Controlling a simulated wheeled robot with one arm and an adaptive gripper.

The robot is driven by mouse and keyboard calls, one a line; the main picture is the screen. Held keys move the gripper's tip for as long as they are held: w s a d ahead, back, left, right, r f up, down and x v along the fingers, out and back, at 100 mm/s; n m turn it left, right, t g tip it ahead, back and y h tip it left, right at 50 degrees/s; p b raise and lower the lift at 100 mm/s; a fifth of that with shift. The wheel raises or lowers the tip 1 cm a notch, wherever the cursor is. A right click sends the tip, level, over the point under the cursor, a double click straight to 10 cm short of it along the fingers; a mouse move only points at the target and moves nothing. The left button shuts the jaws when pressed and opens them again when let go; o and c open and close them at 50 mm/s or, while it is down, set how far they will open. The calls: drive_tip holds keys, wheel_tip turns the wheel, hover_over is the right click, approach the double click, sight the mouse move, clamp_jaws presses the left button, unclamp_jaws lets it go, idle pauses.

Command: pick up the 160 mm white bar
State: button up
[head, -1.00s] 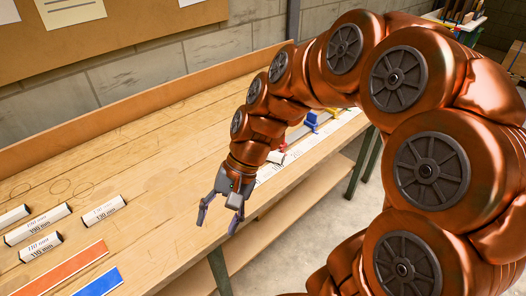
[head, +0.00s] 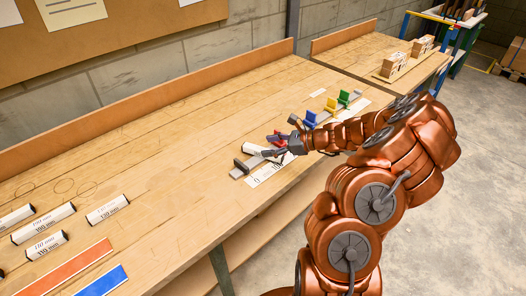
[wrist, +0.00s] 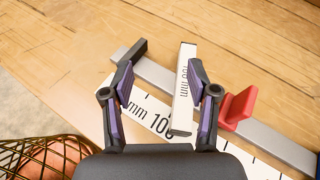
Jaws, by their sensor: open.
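A white bar (wrist: 183,88) with dark ends lies across a grey metal rail in the wrist view. Its printed label ends in "mm"; the digits are too small to read surely. It also shows in the head view (head: 253,149). My gripper (wrist: 162,76) is open, with its purple-padded fingers on either side of the bar. The bar is closer to the right finger, with a gap on the left. In the head view my gripper (head: 273,147) is low over the rail, partly hiding the red stop and the bar's near end.
The rail (wrist: 270,135) carries a black end block (wrist: 133,51) and a red stop (wrist: 238,107) right of the bar. Blue (head: 310,119), yellow (head: 331,105) and green (head: 344,97) stops stand farther along. Several labelled white bars, one here (head: 107,209), lie at the left.

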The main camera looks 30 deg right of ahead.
sight(283, 155)
drive_tip(key=d+f+m, duration=0.1)
drive_tip(key=d+f, duration=0.1)
drive_tip(key=d, duration=0.1)
drive_tip(key=d+f+m+t+h, duration=0.1)
drive_tip(key=d, duration=0.1)
drive_tip(key=shift+s+m, duration=0.25)
drive_tip(key=shift+m, duration=0.05)
drive_tip(key=shift+w+f, duration=0.1)
drive_tip(key=shift+f+p+x, duration=0.1)
drive_tip(key=shift+p+x, duration=0.6)
drive_tip(key=shift+x, duration=1.15)
drive_tip(key=shift+f+p+x, duration=0.15)
drive_tip(key=shift+p+x, duration=0.55)
drive_tip(key=shift+x, duration=1.2)
drive_tip(key=shift+d, duration=0.1)
clamp_jaws()
